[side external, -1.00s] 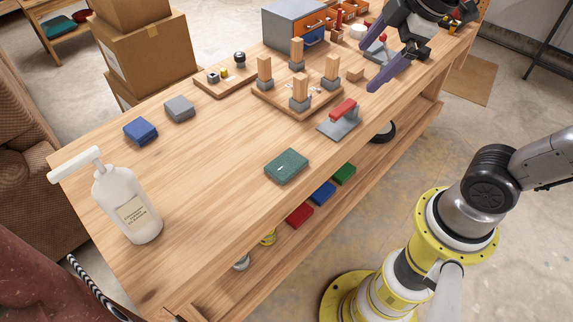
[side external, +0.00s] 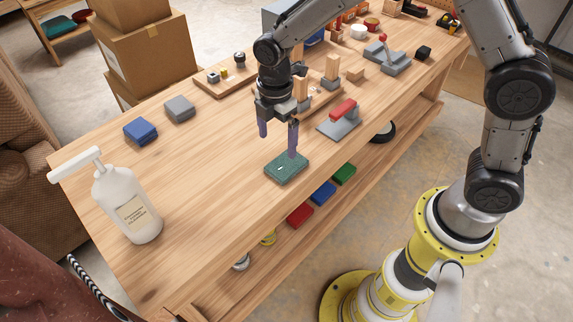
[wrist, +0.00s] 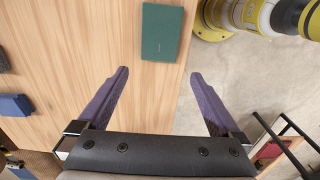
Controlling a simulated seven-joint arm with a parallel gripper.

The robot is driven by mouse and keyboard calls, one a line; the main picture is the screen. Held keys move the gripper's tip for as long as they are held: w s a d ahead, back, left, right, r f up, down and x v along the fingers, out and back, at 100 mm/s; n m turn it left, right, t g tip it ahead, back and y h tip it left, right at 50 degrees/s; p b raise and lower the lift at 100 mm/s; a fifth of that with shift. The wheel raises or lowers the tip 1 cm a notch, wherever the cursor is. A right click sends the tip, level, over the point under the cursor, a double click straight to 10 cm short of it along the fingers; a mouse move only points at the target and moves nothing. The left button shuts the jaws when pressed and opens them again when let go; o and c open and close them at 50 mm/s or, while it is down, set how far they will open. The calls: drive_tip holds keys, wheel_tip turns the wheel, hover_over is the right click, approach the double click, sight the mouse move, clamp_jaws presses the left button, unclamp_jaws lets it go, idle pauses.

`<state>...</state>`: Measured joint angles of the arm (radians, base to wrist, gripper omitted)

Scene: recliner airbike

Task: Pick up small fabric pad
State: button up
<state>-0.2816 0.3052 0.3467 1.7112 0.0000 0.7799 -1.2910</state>
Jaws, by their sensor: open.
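A small green fabric pad (side external: 286,167) lies flat near the right edge of the wooden workbench. It also shows in the wrist view (wrist: 162,33), beyond the fingertips and roughly in line with the gap between them. A blue pad (side external: 140,130) and a grey pad (side external: 180,109) lie at the bench's far left; the blue one also shows at the left edge of the wrist view (wrist: 15,105). My gripper (side external: 278,146) is open, empty and points down above the bench. In the side view its right finger overlaps the green pad's far edge; contact cannot be told.
A white pump bottle (side external: 128,205) stands at the near left. A grey block with a red handle (side external: 340,118) stands behind the green pad, and a board with wooden pegs (side external: 325,93) is partly hidden by my arm. The bench between bottle and green pad is clear.

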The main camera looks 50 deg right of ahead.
sight(278, 170)
wheel_tip(278, 170, down, 10)
drive_tip(key=shift+w+d+f, duration=0.1)
drive_tip(key=shift+f, duration=0.15)
idle(0.4)
drive_tip(key=c, duration=1.3)
drive_tip(key=shift+r, duration=0.15)
